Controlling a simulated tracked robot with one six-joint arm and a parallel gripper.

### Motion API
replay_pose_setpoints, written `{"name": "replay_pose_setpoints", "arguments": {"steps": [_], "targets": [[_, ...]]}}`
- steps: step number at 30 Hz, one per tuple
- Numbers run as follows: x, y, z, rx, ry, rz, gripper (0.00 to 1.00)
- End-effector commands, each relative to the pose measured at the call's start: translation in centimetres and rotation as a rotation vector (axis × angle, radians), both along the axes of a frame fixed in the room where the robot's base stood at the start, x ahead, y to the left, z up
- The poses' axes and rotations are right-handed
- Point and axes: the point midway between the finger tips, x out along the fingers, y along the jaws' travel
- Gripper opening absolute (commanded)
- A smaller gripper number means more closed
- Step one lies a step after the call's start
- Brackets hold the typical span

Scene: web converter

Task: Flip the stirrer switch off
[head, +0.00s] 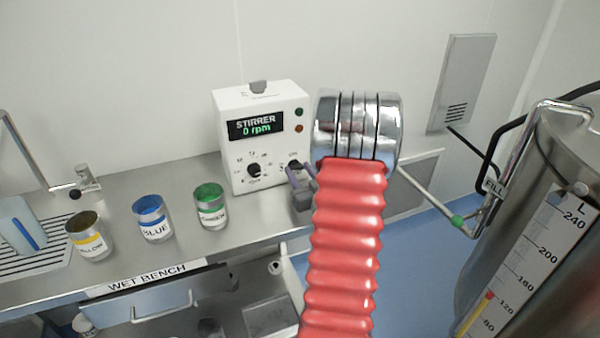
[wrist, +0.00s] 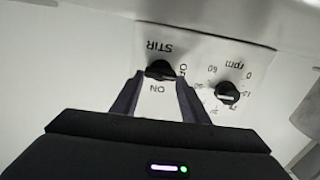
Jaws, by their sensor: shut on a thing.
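The white stirrer box (head: 262,140) stands at the back of the bench, and its display (head: 255,127) reads 0 rpm. The stirrer switch is a black knob (wrist: 160,69) labelled STIR, with ON and a partly hidden OFF, upside down in the wrist view. My gripper (wrist: 159,78) is shut on this knob, one dark finger on each side. Which label the knob points to is hard to tell. In the head view my gripper (head: 300,172) is at the lower right of the box, partly behind my arm. The rpm dial (wrist: 228,92) is beside the switch, apart from my fingers.
Yellow (head: 90,240), blue (head: 153,222) and green (head: 210,208) labelled cans stand on the wet bench left of the box. A large steel tank (head: 520,130) with a level scale is at the right. Blue floor shows between bench and tank.

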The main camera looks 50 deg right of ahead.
Motion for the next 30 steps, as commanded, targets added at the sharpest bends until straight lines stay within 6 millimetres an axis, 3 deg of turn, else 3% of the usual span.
{"name": "replay_pose_setpoints", "arguments": {"steps": [7, 8, 15, 30], "targets": [[-0.1, 0.0, 0.0, -0.001, 0.002, -0.001, 0.18], [-0.1, 0.0, 0.0, 0.0, 0.001, -0.001, 0.43], [0.0, 0.0, 0.0, 0.001, 0.001, -0.001, 0.59], [-0.4, 1.1, 0.0, 0.001, 0.001, 0.004, 0.59]]}}
